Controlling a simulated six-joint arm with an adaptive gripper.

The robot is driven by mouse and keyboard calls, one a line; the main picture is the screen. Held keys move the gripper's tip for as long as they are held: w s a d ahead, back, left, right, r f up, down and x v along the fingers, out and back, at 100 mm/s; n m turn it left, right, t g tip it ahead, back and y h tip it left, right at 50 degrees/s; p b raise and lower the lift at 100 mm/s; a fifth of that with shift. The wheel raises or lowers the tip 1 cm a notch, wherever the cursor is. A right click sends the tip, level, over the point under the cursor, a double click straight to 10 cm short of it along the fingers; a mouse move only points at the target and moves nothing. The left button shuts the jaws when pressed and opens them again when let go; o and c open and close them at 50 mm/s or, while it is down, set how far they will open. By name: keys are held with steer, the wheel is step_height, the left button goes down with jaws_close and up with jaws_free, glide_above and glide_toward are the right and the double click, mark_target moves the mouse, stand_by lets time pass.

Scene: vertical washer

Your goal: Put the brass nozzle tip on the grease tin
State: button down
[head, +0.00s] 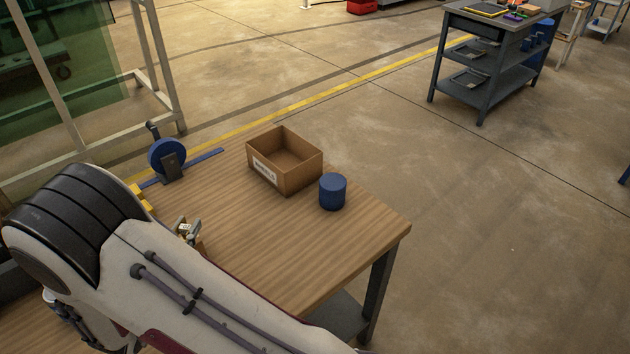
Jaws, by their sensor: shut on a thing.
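A dark blue round tin (332,192), which looks like the grease tin, stands upright on the wooden table, just right of the cardboard box. Its flat top is bare. I cannot make out the brass nozzle tip in this view. My gripper is not visible; my large white arm link fills the lower left and covers much of the table there. What my gripper holds is hidden.
An open cardboard box (284,160) with a white label stands beside the tin. A blue wheel-like device (167,158) sits at the far left edge. Small metallic (186,230) and yellow (142,197) items show by my arm. The table (340,245) is clear in front of the tin.

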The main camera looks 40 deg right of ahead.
steer(key=d+r+m+g+h, duration=0.25)
steer(key=d+m+g, duration=0.2)
steer(key=d, duration=1.45)
step_height(320, 180, up, 4)
steer(key=m+g+h, duration=0.2)
steer(key=m+g, duration=0.2)
steer(key=g, duration=0.3)
glide_above(333, 181)
steer(key=shift+f+t+y, duration=0.1)
steer(key=shift+t+y, duration=0.15)
steer(key=shift+t, duration=0.1)
steer(key=shift+f, duration=3.15)
steer(key=shift+f, duration=1.85)
steer(key=shift+f, duration=0.2)
